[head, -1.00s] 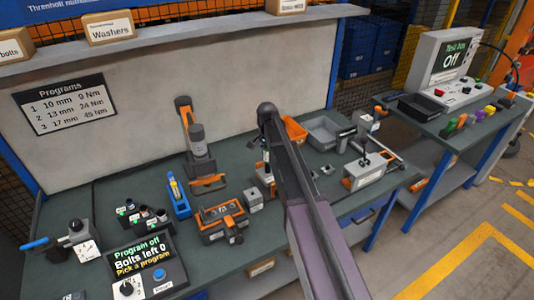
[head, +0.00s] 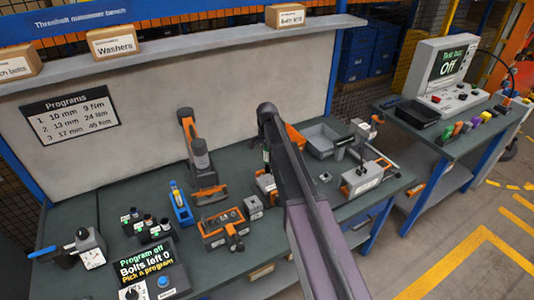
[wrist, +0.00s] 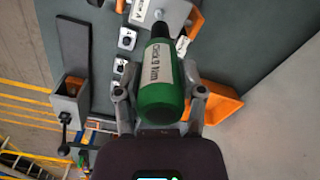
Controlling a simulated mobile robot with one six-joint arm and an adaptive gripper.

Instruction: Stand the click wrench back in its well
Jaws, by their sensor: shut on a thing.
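The click wrench (wrist: 160,85) has a green end with a white label reading "Click 9 Nm" and fills the middle of the wrist view. My gripper (wrist: 160,98) is shut on it, one finger on each side. Below that sliver a grey and orange block (head: 264,183) stands on the bench, partly behind my arm. I cannot tell which opening is the wrench's well, or whether the wrench's lower end is inside anything.
An orange bin (wrist: 222,102) lies close right of my gripper in the wrist view. On the bench (head: 110,200) stand an orange-framed bolt fixture (head: 222,230), a blue holder (head: 181,205), a grey tray (head: 322,140) and a control panel (head: 147,272). A shelf overhangs the back.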

